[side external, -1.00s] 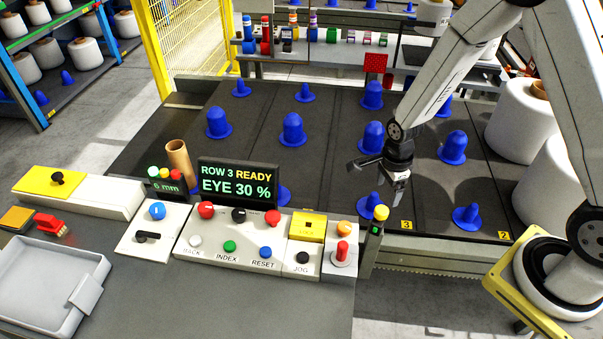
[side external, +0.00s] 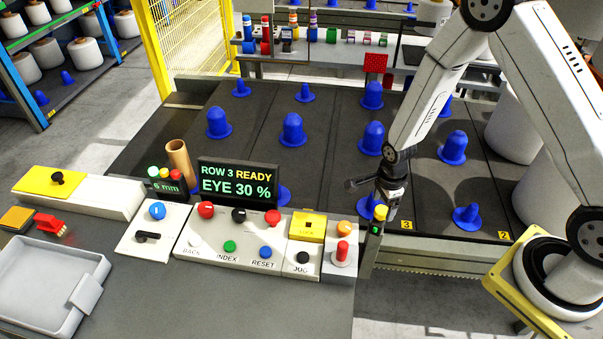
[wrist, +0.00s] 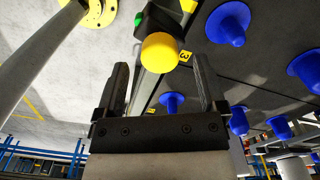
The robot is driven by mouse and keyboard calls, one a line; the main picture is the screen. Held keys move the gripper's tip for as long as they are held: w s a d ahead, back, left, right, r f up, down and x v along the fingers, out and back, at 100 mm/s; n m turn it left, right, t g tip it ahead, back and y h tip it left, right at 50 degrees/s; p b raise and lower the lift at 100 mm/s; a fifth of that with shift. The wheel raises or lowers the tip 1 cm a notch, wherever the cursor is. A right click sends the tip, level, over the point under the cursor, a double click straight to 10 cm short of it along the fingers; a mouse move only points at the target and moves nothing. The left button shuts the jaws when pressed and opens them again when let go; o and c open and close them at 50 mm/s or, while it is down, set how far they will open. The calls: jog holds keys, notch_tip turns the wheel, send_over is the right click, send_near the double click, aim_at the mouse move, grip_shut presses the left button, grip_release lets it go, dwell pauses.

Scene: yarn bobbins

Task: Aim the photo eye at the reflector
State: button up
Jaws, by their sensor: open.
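The photo eye is a small black housing (side external: 375,229) with a yellow knob (side external: 380,212) on top, standing on a post at the conveyor's front edge by the "3" label. Green spots show on the housing. The reflector (side external: 375,62) is a red dotted square at the back of the conveyor. My gripper (side external: 386,202) is right above the yellow knob. The display (side external: 237,180) reads "ROW 3 READY" and "EYE 30 %".
Blue pegs (side external: 292,131) stand in rows on the dark conveyor (side external: 255,165). The control console (side external: 245,240) with buttons lies left of the eye. Large white bobbins (side external: 540,190) stand at right. A grey tray (side external: 45,275) lies at the front left.

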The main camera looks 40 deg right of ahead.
jog(key=shift+f, duration=1.05)
grip_shut()
jog(key=shift+n, duration=1.8)
grip_release()
